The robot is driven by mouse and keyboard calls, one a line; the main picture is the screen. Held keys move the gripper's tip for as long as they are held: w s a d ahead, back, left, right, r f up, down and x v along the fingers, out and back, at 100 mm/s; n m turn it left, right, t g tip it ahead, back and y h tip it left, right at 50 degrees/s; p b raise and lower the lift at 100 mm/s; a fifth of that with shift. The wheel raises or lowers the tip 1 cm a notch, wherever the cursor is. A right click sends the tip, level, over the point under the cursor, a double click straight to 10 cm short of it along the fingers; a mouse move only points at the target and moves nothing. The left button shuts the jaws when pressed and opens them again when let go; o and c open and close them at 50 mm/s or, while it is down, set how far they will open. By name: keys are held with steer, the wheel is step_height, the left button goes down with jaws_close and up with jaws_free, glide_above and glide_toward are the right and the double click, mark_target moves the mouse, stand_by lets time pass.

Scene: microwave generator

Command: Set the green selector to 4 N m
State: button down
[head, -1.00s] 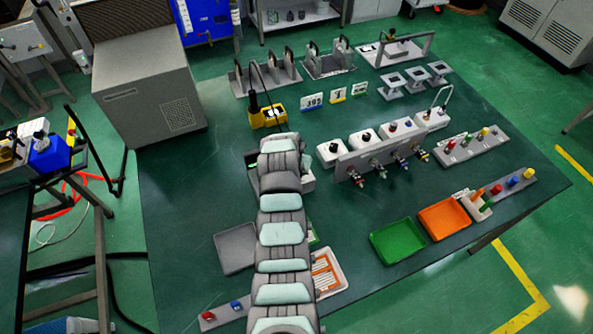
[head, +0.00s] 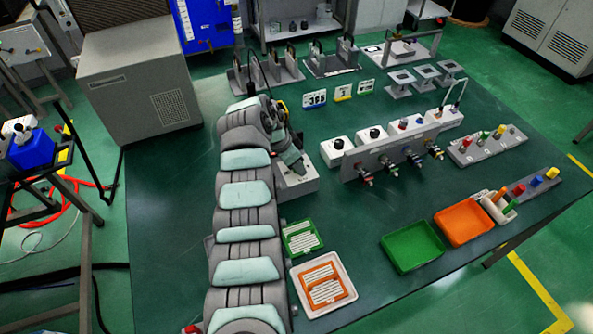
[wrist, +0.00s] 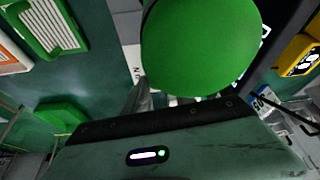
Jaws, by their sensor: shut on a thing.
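The green selector (wrist: 200,50) is a large rounded green knob close to the camera in the wrist view. It hides most of the dial around it; part of a white face with lettering (wrist: 137,72) shows at its left, and its setting cannot be read. In the head view my gripper (head: 295,165) is bent down over a light grey box (head: 297,187) left of the middle of the table. My gripper is shut on the green selector. The fingertips are hidden behind the knob and my arm, and the selector is hidden in the head view.
Small green (head: 318,241) and white (head: 349,300) trays stand in front of the box. A row of white units behind a grey panel (head: 365,161) stands close on the right. Number cards (head: 315,100) stand behind. Empty green (head: 412,247) and orange (head: 465,222) trays lie at the right.

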stand_by(0.6)
steer(key=c, duration=1)
jaws_free()
steer(key=p+v, duration=0.1)
steer(key=v, duration=0.9)
steer(key=shift+a+r, duration=0.1)
steer(key=shift+r, duration=0.3)
